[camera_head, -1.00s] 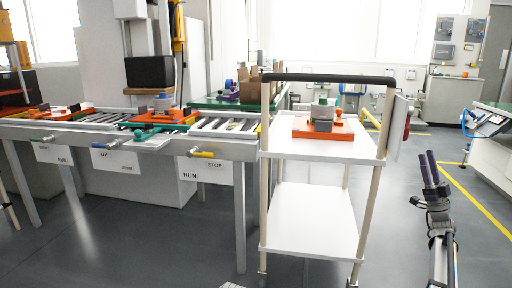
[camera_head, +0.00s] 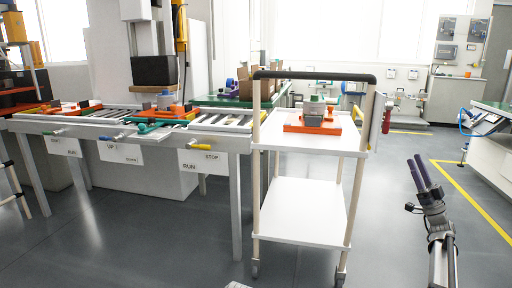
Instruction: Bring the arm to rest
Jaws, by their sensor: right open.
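My right gripper (camera_head: 422,174) is at the right of the head view, raised over open floor to the right of the white cart (camera_head: 297,211). It points upward and its two dark fingers stand a little apart with nothing between them. It touches nothing that I can see. My left gripper is not in view.
The cart carries an orange fixture (camera_head: 313,128) with a grey block on its top shelf. A roller conveyor (camera_head: 215,122) with labelled levers stands left of the cart, by a press (camera_head: 153,70). Grey floor is clear between.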

